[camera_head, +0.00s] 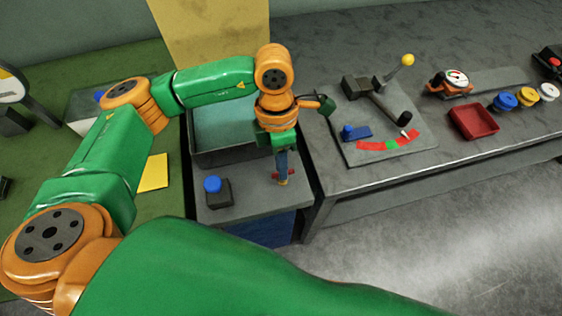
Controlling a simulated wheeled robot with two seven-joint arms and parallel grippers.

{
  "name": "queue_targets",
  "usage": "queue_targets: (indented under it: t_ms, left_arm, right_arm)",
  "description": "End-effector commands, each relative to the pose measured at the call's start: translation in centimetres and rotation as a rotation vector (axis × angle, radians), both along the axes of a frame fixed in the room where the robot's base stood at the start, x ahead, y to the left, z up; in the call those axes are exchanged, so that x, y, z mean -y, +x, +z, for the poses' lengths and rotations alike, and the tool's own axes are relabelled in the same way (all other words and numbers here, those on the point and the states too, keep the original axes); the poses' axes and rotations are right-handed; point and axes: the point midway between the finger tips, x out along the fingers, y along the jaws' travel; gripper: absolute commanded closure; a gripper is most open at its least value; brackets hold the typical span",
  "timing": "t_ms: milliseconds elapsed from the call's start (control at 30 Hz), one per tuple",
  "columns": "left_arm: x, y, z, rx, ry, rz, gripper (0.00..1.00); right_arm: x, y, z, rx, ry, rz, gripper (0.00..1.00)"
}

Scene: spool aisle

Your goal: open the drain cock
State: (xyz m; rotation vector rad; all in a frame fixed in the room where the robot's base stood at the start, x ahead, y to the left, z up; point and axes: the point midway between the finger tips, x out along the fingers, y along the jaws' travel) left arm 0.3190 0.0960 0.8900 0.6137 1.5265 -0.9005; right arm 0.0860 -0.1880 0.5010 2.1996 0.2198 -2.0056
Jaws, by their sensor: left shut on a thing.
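My left gripper (283,172) points down over the grey ledge in front of the tank. Its jaws are shut on the drain cock, whose small red handle (291,173) shows beside the fingertips. The fingers hide most of the cock, so I cannot tell how far its handle is turned. The open dark tank (203,158) with teal inside stands just behind, partly hidden by my wrist. My right gripper is not in view.
A dark block with a blue knob (213,185) stands on the ledge left of the cock. A yellow sheet (153,172) lies further left. On the right bench are a lever plate (350,154), a gauge (455,78) and a red tray (473,122). The floor at lower right is clear.

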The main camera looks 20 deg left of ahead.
Motion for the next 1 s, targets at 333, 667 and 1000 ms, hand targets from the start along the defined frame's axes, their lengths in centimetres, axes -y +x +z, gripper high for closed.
queue_targets:
  t_ms: [333,667,1000]
  left_arm:
    - [0.0,0.1,0.1,0.004,-0.003,0.002,0.55]
    - [-0.1,0.4,1.3,0.007,-0.002,0.002,0.55]
    - [-0.7,1.3,6.9,0.005,-0.002,0.001,0.55]
  right_arm:
    - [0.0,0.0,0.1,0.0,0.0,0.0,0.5]
    - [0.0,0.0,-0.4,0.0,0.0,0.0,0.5]
    - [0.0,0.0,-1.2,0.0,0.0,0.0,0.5]
